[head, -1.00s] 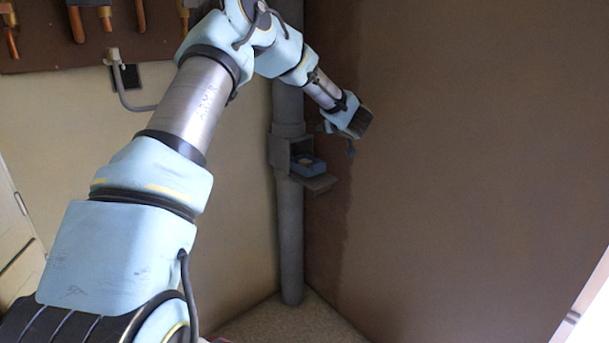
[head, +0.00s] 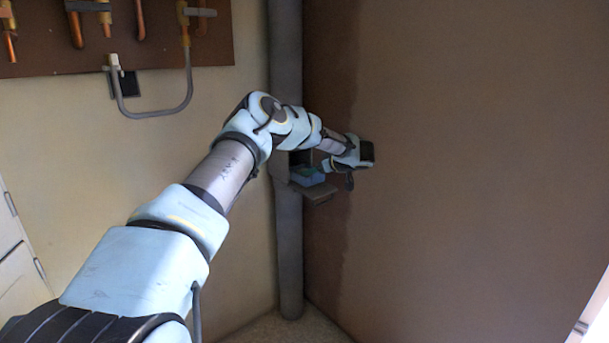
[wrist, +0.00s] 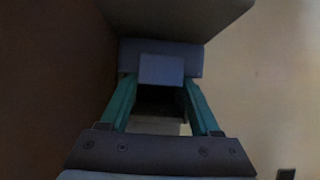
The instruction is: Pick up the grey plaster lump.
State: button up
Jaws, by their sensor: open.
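My gripper (wrist: 159,84) is open in the wrist view, with two green fingers spread apart. A blue-grey block (wrist: 161,70) shows between and just beyond the fingertips, in front of a wider blue-grey piece (wrist: 160,48). I cannot tell whether the block touches the fingers. In the head view my gripper (head: 319,167) reaches the open grey box on the pipe, beside a blue piece (head: 307,177) inside it. I cannot make out a grey plaster lump for certain; the wrist view is dark and the arm hides part of the box.
The grey box has a lowered flap (head: 316,195) and is fixed to a grey vertical pipe (head: 289,245) in the corner. A brown wall (head: 470,180) stands close on the right. A wide surface overhangs the gripper in the wrist view.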

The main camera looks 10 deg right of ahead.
jog(key=shift+x, duration=1.95)
jog(key=shift+r, duration=0.15)
grip_shut()
